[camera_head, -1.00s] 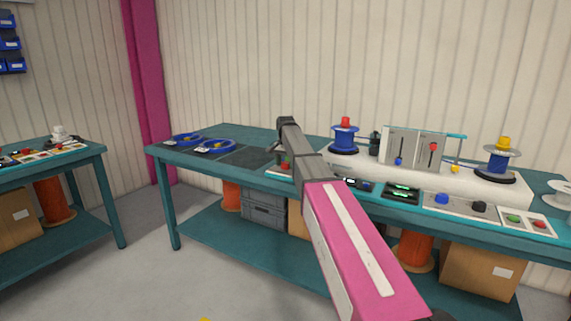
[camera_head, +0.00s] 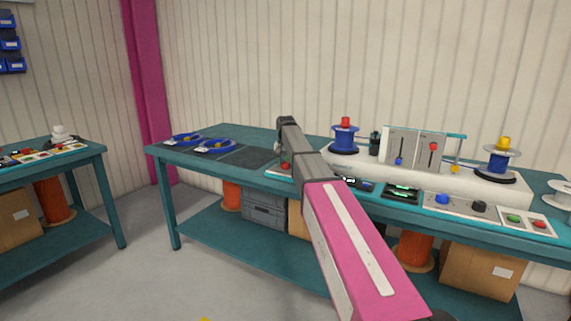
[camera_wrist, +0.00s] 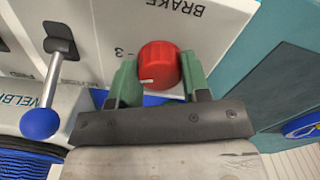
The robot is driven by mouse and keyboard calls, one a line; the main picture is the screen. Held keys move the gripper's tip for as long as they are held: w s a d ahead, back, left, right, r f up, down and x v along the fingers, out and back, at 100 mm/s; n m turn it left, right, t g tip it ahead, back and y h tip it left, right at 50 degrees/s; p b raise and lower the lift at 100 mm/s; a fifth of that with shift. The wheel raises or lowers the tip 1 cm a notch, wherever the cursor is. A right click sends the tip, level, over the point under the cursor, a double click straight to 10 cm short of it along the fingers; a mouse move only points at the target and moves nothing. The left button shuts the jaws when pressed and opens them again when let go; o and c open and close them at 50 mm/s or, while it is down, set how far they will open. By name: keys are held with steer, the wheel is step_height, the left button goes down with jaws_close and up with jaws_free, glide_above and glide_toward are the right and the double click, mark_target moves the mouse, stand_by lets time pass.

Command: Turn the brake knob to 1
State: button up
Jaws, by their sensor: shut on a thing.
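The red round brake knob (camera_wrist: 158,64) sits on a white panel marked BRAKE (camera_wrist: 215,38) in the wrist view, where the lettering is upside down. A short white mark on the knob's face points toward the left. A figure 3 shows just left of the knob; no other figures can be read. My gripper (camera_wrist: 158,70) has its green fingers closed on both sides of the knob. In the head view my arm hides most of the gripper, and a small red part (camera_head: 285,166) shows beside it on the panel.
Close by in the wrist view is a metal lever with a blue ball (camera_wrist: 39,123). A blue coil (camera_wrist: 303,126) lies at the right. In the head view, sliders (camera_head: 415,150), spools and button panels stand right of my arm on the teal bench (camera_head: 215,133).

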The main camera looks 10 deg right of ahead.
mark_target(285, 162)
steer(key=n, duration=0.4)
steer(key=shift+n, duration=0.3)
steer(key=n, duration=1)
steer(key=shift+n, duration=2.2)
steer(key=o, duration=0.9)
step_height(285, 162, up, 11)
steer(key=shift+f, duration=0.1)
